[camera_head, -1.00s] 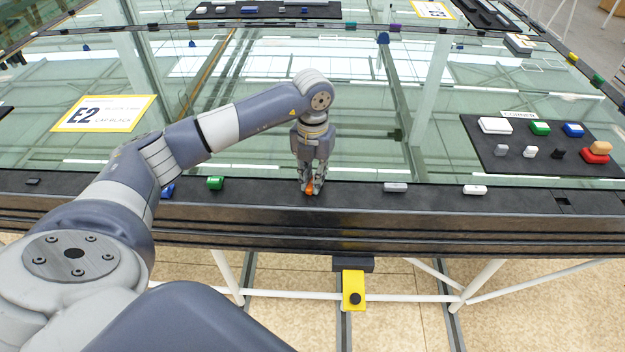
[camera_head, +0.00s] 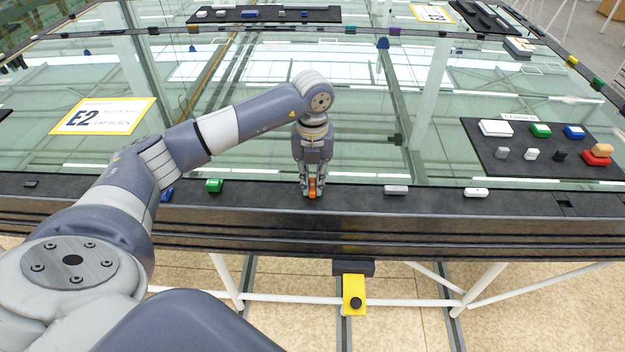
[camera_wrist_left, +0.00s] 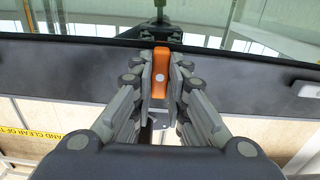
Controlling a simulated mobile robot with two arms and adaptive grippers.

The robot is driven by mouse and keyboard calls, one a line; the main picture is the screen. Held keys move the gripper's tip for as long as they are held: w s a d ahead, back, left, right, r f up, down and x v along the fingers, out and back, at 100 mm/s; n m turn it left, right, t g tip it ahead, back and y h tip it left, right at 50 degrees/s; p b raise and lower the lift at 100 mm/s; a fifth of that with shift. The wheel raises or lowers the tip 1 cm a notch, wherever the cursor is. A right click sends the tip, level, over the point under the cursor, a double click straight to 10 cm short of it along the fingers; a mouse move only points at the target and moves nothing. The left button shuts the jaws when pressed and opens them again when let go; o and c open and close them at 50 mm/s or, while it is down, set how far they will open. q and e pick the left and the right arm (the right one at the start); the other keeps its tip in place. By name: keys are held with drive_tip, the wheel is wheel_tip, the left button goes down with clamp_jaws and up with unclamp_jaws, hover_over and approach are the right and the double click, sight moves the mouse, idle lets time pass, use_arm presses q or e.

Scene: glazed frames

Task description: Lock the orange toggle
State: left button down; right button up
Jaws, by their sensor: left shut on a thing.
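The orange toggle (camera_head: 312,187) sits on the black frame rail, near the middle of its front edge. In the left wrist view the toggle (camera_wrist_left: 161,72) lies lengthwise between the finger pads, with a pale round spot on its top. My left gripper (camera_head: 312,190) points down over the rail and is shut on the toggle, one finger on each side. In the left wrist view the gripper (camera_wrist_left: 160,92) has its pads against the toggle's sides. The toggle's lower part is hidden by the fingers. My right gripper is not in view.
A green toggle (camera_head: 214,185) and a blue one (camera_head: 167,194) stand left along the rail (camera_head: 260,195). A grey piece (camera_head: 396,190) and a white piece (camera_head: 475,192) lie to the right. A black board (camera_head: 540,165) with several parts lies on the glass. A yellow block (camera_head: 354,291) hangs below the rail.

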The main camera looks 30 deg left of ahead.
sight(312, 184)
use_arm(q)
drive_tip(key=shift+w+a+r, duration=0.1)
drive_tip(key=shift+r, duration=0.05)
drive_tip(key=c, duration=1.6)
unclamp_jaws()
wheel_tip(312, 184, up, 12)
drive_tip(key=shift+f, duration=0.1)
